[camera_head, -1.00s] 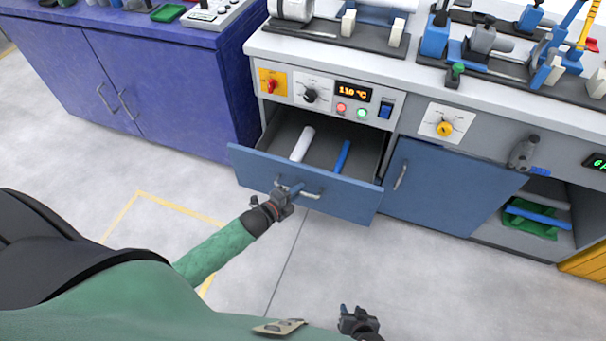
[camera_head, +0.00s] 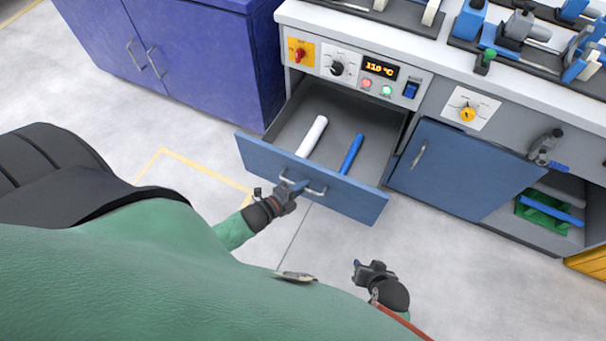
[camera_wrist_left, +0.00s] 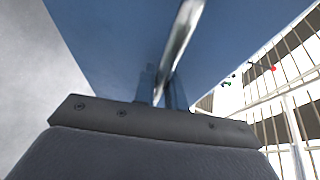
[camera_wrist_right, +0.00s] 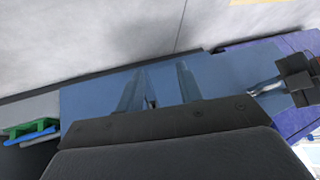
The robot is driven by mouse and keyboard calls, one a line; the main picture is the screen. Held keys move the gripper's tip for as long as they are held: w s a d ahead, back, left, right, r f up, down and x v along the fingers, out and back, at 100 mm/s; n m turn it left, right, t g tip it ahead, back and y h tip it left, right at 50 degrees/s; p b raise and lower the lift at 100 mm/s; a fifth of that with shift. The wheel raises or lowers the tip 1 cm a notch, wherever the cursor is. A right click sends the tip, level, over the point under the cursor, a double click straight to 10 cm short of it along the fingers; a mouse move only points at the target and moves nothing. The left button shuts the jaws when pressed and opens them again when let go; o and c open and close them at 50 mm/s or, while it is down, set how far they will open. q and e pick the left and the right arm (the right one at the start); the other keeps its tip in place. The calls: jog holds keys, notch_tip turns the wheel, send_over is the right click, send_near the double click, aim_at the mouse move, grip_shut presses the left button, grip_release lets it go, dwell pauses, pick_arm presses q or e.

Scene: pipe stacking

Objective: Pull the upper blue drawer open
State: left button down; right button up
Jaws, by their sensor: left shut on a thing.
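The upper blue drawer (camera_head: 350,195) stands pulled out from the grey bench in the head view. A white pipe (camera_head: 312,136) and a blue pipe (camera_head: 351,154) lie inside it. My left gripper (camera_head: 293,187) is at the drawer's silver handle (camera_head: 317,191) and shut on it. The left wrist view also shows the handle bar (camera_wrist_left: 182,40) between the fingers (camera_wrist_left: 160,88), against the blue front. My right gripper (camera_head: 359,268) is empty in front of the bench, apart from the drawer. Its fingers (camera_wrist_right: 158,88) are spread in the right wrist view.
A blue cabinet door (camera_head: 450,170) stands ajar right of the drawer, with a green rack (camera_head: 535,214) in the open compartment beside it. A dark blue cabinet (camera_head: 190,70) stands at left. The floor in front is clear.

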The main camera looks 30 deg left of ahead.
pick_arm(q)
jog(key=c, duration=1.5)
grip_release()
jog(key=shift+o, duration=0.2)
